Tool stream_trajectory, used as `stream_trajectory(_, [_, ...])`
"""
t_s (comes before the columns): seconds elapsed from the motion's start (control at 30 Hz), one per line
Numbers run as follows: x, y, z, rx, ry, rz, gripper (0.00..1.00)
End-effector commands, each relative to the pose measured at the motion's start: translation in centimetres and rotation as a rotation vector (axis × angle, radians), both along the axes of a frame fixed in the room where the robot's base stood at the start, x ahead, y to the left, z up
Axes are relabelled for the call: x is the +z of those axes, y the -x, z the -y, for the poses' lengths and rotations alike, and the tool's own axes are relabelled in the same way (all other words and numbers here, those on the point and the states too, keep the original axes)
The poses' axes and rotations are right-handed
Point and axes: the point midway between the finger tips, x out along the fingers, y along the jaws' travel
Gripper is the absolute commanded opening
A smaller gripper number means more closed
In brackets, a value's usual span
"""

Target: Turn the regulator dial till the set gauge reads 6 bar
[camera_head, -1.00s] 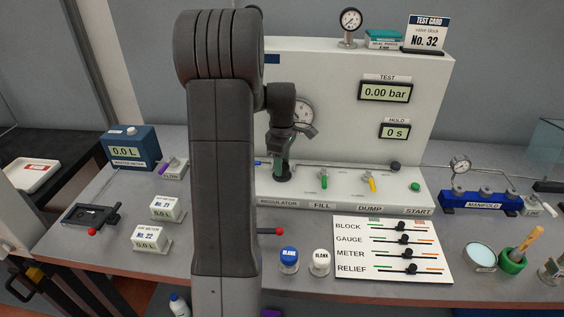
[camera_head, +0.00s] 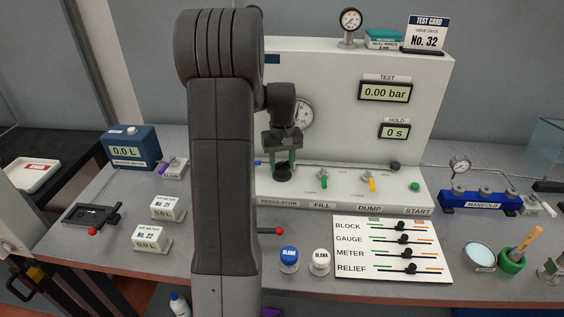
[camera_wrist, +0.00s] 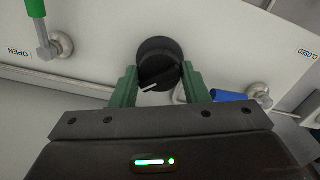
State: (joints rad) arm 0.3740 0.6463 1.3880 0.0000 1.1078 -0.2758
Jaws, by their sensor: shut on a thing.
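The regulator dial (camera_wrist: 158,62) is a black knob with a white pointer line, on the white panel ledge. It also shows in the head view (camera_head: 283,173) above the REGULATOR label. My gripper (camera_wrist: 158,80) is shut on the dial, with a green finger on each side of it. In the head view my gripper (camera_head: 283,160) points down at the dial from above. The set gauge (camera_head: 304,113) is a round white dial on the upright panel behind my wrist. My arm hides part of it, and its needle reading is too small to tell.
Green FILL (camera_head: 323,181) and yellow DUMP (camera_head: 370,182) levers stand right of the dial, with a green START button (camera_head: 415,187) beyond. A blue lever (camera_wrist: 230,96) lies close to my right finger in the wrist view. The TEST display (camera_head: 385,91) reads 0.00 bar.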

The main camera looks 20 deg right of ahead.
Motion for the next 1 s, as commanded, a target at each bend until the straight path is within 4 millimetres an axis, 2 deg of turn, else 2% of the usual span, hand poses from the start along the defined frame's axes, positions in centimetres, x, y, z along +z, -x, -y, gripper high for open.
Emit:
stream_trajectory(0.43, [0.09, -0.06, 0.05, -0.285, 0.001, 0.003, 0.18])
stream_trajectory(1.0, [0.1, -0.08, 0.05, -0.353, 0.002, 0.003, 0.18])
